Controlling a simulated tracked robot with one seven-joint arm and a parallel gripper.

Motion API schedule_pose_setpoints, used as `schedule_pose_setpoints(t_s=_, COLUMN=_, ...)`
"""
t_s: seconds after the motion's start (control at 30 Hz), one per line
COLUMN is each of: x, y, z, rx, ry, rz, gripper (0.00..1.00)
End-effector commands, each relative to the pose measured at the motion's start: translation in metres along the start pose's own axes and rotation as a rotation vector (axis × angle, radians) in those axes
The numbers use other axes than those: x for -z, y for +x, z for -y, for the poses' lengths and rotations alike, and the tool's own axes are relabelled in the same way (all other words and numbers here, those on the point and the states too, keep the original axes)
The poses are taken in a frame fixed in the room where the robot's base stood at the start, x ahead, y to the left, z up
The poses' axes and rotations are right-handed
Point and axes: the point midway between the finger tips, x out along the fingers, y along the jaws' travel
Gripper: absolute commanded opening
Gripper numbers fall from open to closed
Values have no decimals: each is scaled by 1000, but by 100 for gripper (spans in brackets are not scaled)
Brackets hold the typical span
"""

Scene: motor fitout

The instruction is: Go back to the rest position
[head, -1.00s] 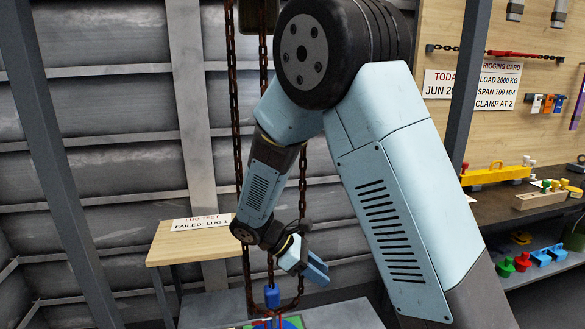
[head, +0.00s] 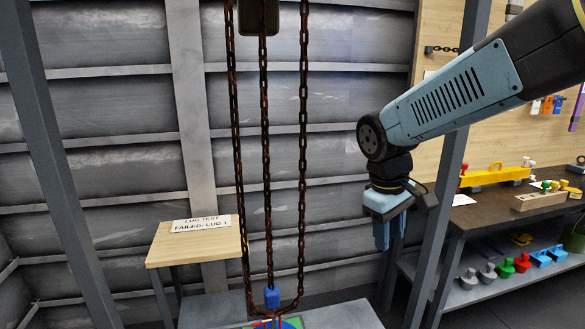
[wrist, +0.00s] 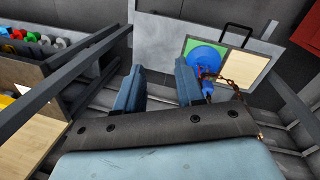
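My gripper (head: 388,235) points down in the head view, in mid-air to the right of the hanging chains. In the wrist view my gripper (wrist: 158,88) shows two blue fingers apart. Nothing is held between them, so it is open and empty. The fingers are not touching anything in either view.
Rusty chains (head: 267,150) hang down to a blue piece (head: 271,297) at the lower middle. A small wooden table (head: 205,248) with a lug test card stands left. A grey post (head: 452,180), the shelf bench (head: 480,210) and a yellow beam (head: 495,176) are right.

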Motion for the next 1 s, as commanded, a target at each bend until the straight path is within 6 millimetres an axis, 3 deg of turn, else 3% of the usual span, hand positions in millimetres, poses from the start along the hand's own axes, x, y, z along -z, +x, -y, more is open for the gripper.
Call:
schedule_pose_setpoints(t_s=0.4, x=-66, y=-46, z=-6, rx=25, ry=396, rz=-295, gripper=38)
schedule_pose_setpoints(t_s=0.6, x=-89, y=-60, z=-3, rx=27, ry=542, rz=-409, gripper=38)
schedule_pose_setpoints(t_s=1.0, x=-98, y=-66, z=0, rx=28, ry=614, rz=-465, gripper=38)
